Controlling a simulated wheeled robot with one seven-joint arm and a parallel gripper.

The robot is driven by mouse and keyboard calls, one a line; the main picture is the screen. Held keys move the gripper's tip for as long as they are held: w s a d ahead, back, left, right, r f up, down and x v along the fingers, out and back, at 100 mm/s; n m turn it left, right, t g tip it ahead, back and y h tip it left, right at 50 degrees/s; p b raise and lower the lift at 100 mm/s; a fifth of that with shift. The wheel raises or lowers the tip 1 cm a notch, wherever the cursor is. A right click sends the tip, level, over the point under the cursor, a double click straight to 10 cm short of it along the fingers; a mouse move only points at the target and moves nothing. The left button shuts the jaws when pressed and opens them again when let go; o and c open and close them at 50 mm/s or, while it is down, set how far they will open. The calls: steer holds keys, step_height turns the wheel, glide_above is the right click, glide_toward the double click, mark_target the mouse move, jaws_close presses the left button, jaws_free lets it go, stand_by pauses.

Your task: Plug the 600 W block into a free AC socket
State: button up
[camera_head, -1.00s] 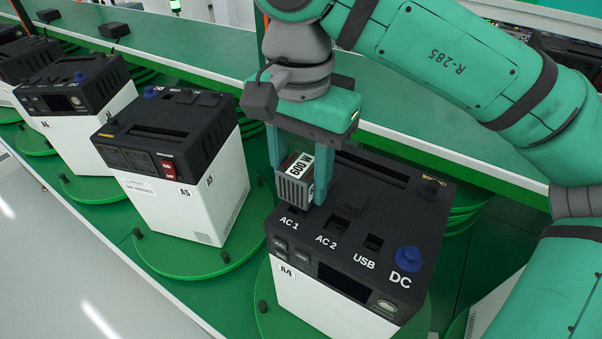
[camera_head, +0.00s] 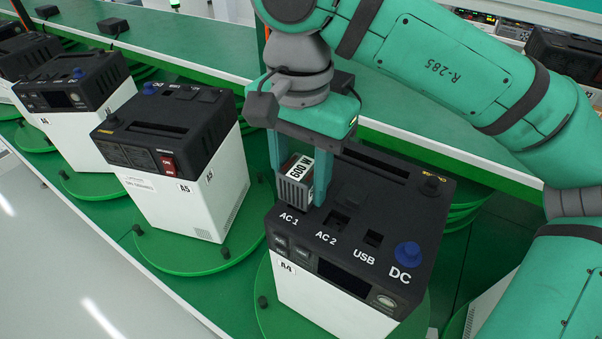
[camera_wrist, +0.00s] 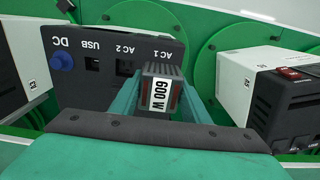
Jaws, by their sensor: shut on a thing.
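The 600 W block (camera_head: 296,183) is a dark grey block with a ribbed face and a white "600 W" label. My gripper (camera_head: 300,186) is shut on it, one finger on each side. The block is upright over the AC 1 end of the black-topped power station A4 (camera_head: 385,205). It hides the AC 1 socket; I cannot tell whether it touches the top. The AC 2 socket (camera_head: 337,220) beside it is uncovered and empty. In the wrist view the block (camera_wrist: 160,90) also sits at the AC 1 label, with the AC 2 socket (camera_wrist: 124,68) beside it.
The USB port (camera_head: 373,239) is open; a blue cap (camera_head: 408,254) covers DC. Station A5 (camera_head: 190,190) stands to the left on its own green turntable (camera_head: 165,258), with more stations beyond. A green shelf (camera_head: 210,70) runs behind, carrying small black blocks.

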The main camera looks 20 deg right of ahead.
steer(key=shift+f, duration=0.6)
steer(key=o, duration=1.6)
steer(key=shift+c, duration=0.2)
step_height(320, 180, up, 11)
steer(key=shift+f, duration=0.1)
